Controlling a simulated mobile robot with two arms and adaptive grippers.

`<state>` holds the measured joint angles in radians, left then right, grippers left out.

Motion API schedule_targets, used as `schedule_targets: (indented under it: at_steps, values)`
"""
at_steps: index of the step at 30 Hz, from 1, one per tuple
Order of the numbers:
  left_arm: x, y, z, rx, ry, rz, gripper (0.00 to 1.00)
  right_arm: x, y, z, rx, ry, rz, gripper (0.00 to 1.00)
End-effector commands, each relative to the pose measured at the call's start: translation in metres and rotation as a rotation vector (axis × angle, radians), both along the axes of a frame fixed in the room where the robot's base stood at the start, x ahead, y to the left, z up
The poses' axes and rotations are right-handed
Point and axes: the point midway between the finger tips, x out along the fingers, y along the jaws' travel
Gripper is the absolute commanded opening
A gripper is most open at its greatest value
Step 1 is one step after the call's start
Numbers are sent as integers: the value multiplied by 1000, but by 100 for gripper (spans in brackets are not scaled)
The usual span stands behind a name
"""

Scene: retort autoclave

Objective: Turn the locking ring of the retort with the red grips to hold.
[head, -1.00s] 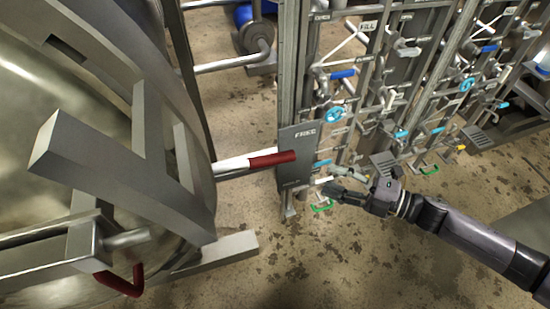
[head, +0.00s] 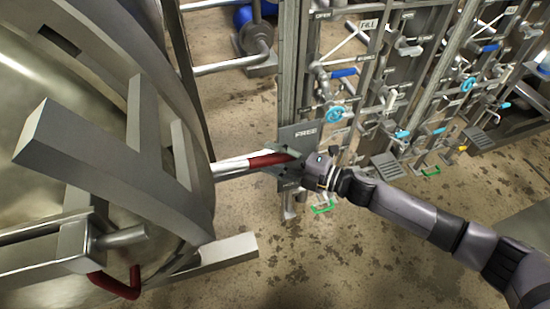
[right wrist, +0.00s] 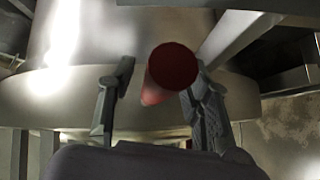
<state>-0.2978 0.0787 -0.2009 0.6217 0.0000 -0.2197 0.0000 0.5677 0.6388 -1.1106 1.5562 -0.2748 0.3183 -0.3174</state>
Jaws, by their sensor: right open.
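The retort's big round metal door with its locking ring (head: 182,120) fills the left of the head view. A bar with a red grip (head: 265,160) sticks out to the right from it. A second red grip (head: 120,287) hangs at the lower left. My right gripper (head: 290,158) is at the outer end of the first red grip, its fingers open around it. In the right wrist view the red grip (right wrist: 172,68) stands end-on between the two open fingers (right wrist: 153,100), closer to the right finger. Whether a finger touches it, I cannot tell. My left gripper is not in view.
A plate marked FREE (head: 305,133) stands just behind the gripper. A rack of pipes with blue valve handles (head: 335,114) fills the right. A grey metal block (head: 225,254) juts out low by the door. Stained floor (head: 330,265) is clear in front.

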Motion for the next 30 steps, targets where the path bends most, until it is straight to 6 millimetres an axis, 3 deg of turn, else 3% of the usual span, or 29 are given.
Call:
schedule_targets:
  at_steps: [7,27,30]
  values:
    - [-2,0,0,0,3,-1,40,0,0,0,-1,1,-1,45]
    - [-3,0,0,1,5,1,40,0,0,0,-1,1,-1,0]
    - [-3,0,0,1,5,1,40,0,0,0,-1,1,-1,0]
